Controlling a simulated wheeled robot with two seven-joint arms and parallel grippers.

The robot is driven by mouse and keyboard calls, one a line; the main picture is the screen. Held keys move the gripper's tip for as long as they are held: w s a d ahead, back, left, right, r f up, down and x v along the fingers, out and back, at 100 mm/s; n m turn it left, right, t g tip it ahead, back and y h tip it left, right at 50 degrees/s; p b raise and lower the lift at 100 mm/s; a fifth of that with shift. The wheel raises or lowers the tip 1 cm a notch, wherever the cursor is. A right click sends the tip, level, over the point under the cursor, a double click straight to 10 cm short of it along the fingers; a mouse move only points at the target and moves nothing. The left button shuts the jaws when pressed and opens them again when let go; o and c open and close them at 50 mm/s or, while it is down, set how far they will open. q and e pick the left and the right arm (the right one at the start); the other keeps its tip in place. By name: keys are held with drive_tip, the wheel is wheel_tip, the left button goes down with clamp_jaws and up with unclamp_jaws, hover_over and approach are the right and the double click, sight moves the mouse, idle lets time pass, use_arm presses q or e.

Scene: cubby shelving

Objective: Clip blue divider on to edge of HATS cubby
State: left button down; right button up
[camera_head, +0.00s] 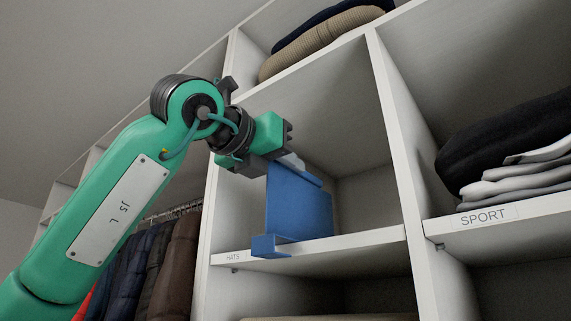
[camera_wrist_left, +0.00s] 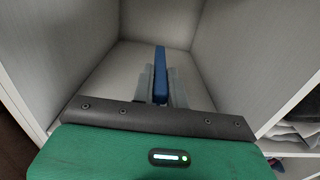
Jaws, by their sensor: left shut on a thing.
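The blue divider (camera_head: 296,205) stands upright at the HATS cubby, its lower lip at the front edge of the cubby's shelf (camera_head: 345,243). The HATS label (camera_head: 233,257) shows on that edge, left of the divider. My left gripper (camera_head: 287,163) is shut on the upper part of the divider. In the left wrist view the divider (camera_wrist_left: 161,75) shows as a narrow blue strip between the fingers (camera_wrist_left: 161,88). I cannot tell whether the lip is fully seated on the shelf edge. My right gripper is not in view.
The cubby is otherwise empty, with a side wall (camera_head: 397,150) on its right. Folded clothes (camera_head: 510,150) lie in the SPORT cubby (camera_head: 520,212) to the right. More folded clothes (camera_head: 322,38) lie above. Jackets (camera_head: 150,265) hang at the lower left.

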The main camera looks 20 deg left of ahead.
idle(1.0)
use_arm(q)
drive_tip(key=shift+w+d, duration=0.15)
drive_tip(key=shift+w, duration=0.4)
drive_tip(key=shift+p+x, duration=0.35)
drive_tip(key=shift+x, duration=1.4)
drive_tip(key=c, duration=1.3)
unclamp_jaws()
drive_tip(key=shift+s, duration=0.15)
drive_tip(key=shift+s+f+b, duration=0.15)
drive_tip(key=shift+s+b, duration=0.2)
drive_tip(key=shift+b, duration=0.1)
drive_tip(key=shift+b+v, duration=2.55)
drive_tip(key=shift+v, duration=3.95)
